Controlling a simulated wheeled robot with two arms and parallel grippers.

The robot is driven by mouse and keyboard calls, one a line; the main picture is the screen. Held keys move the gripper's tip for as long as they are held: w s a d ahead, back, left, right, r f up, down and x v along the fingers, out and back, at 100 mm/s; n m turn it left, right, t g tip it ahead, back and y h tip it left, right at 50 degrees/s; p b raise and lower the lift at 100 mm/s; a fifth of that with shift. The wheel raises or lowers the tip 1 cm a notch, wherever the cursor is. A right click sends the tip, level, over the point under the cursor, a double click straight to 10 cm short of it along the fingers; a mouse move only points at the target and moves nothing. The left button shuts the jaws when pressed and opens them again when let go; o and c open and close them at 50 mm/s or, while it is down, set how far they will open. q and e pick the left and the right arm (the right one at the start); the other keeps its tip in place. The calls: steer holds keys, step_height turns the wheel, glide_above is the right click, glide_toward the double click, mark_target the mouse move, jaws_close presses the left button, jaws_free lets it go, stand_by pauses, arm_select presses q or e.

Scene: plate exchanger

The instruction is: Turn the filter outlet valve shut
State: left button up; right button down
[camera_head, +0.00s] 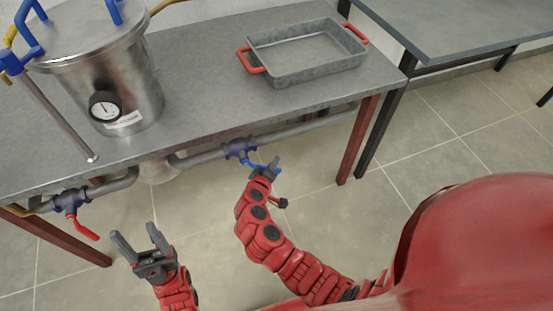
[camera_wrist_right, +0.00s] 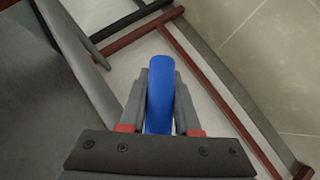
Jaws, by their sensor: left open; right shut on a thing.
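A pipe under the table's front edge carries two valves. The right one is a blue valve (camera_head: 240,149) with a blue lever handle (camera_wrist_right: 160,95). My right gripper (camera_head: 265,168) is shut on this handle, with one finger on each side of it in the right wrist view. In the head view the gripper hides part of the handle. The left valve (camera_head: 70,199) has a red lever handle (camera_head: 84,229) sloping down to the right. My left gripper (camera_head: 134,234) is open and empty, in front of the table and to the right of the red handle. No label shows which valve is the filter outlet.
A steel filter vessel (camera_head: 130,85) with a pressure gauge (camera_head: 105,107) stands on the metal table (camera_head: 200,105). A grey tray (camera_head: 305,52) with red handles sits at the table's right. A table leg (camera_head: 358,140) stands right of the blue valve. The floor in front is clear.

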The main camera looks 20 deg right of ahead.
steer(key=a+f+m+g+y+p, duration=0.1)
steer(key=a+f+m+y+p, duration=0.3)
steer(key=a+y, duration=0.3)
steer(key=shift+s+a+y, duration=0.25)
steer(key=shift+a+y, duration=0.15)
steer(key=shift+a, duration=0.55)
steer(key=shift+f+m, duration=0.15)
steer(key=shift+m, duration=0.15)
steer(key=c, duration=0.6)
jaws_free()
steer(key=shift+r, duration=0.2)
